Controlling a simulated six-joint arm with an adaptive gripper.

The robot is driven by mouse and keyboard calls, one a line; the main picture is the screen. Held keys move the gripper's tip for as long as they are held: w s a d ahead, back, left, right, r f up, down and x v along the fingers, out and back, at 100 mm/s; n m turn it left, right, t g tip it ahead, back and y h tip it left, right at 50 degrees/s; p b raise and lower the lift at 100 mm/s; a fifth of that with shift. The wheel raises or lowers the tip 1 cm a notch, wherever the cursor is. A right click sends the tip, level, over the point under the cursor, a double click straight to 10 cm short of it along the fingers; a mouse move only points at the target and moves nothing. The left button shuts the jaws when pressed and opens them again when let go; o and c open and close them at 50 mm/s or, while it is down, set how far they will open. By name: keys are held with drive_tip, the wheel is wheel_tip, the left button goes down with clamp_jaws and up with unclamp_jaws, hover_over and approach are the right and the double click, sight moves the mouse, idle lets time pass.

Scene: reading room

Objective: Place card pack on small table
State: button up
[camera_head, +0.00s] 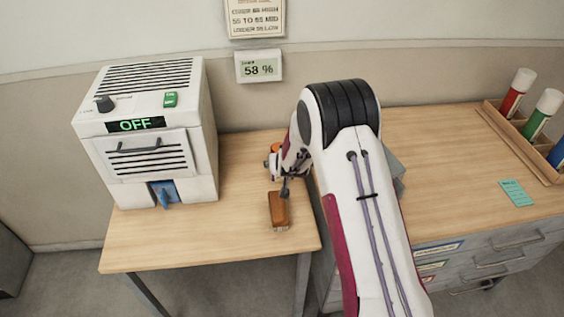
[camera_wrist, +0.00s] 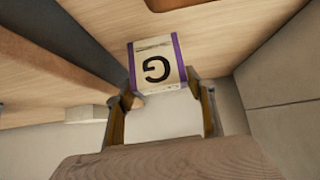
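In the head view my gripper (camera_head: 288,168) is over the right part of the small table (camera_head: 240,234), and I cannot make out the pack there. A brown wooden block-like object (camera_head: 278,210) lies on the small table just in front of my gripper.
A white machine (camera_head: 150,130) reading OFF fills the table's left side. A drawer cabinet (camera_head: 450,140) stands at the right, with a wooden rack (camera_head: 520,130) of coloured cylinders and a teal note (camera_head: 515,193). The small table's front middle is bare.

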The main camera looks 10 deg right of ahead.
drive_tip(key=shift+o, duration=0.9)
drive_tip(key=shift+s+r, duration=0.1)
drive_tip(key=shift+r, duration=0.15)
drive_tip(key=v, duration=1.1)
drive_tip(key=shift+s+r, duration=0.25)
drive_tip(key=shift+r, duration=0.1)
